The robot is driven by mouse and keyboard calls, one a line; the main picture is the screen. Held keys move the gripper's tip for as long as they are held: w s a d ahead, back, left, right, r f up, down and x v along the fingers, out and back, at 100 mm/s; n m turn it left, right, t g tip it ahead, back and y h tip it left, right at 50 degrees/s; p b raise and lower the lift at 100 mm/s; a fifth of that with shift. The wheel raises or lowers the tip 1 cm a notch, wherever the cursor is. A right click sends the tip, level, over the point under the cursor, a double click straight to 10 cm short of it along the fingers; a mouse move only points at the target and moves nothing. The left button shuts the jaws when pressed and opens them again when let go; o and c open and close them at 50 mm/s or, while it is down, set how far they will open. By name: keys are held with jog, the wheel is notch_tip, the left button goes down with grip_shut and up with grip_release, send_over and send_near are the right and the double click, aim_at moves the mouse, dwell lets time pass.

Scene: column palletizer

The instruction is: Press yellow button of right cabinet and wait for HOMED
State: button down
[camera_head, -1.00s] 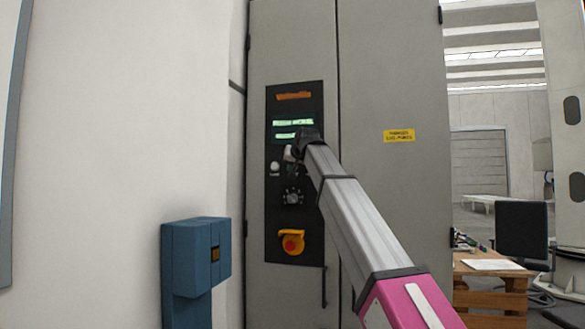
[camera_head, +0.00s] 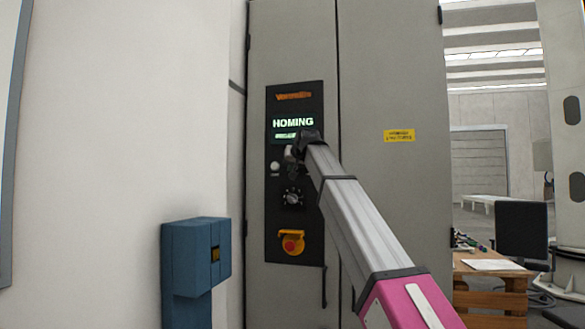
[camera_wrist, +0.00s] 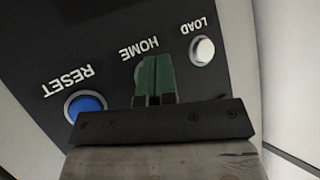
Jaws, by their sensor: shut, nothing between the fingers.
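The grey cabinet (camera_head: 390,210) has a black control panel (camera_head: 275,225) with a display (camera_head: 293,124) that reads HOMING in large letters; the smaller line below is unreadable. My gripper (camera_head: 292,155) is at the panel just below the display. In the wrist view my gripper (camera_wrist: 154,78) has its green fingertips together, with nothing between them. They lie over the button labelled HOME (camera_wrist: 138,72), which is almost fully hidden, so its colour does not show. I cannot tell whether they touch it. A blue RESET button (camera_wrist: 85,104) and a white LOAD button (camera_wrist: 202,50) flank it.
A rotary knob (camera_head: 292,197) and a red knob on a yellow base (camera_head: 291,242) sit lower on the panel. A blue box on a post (camera_head: 196,255) stands at the left. A wooden desk (camera_head: 490,265) with a monitor (camera_head: 522,230) is at the right.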

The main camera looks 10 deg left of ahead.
jog(key=shift+s, duration=0.1)
dwell(0.4)
jog(key=shift+s, duration=0.65)
jog(key=s, duration=0.5)
jog(key=shift+a, duration=0.25)
dwell(0.8)
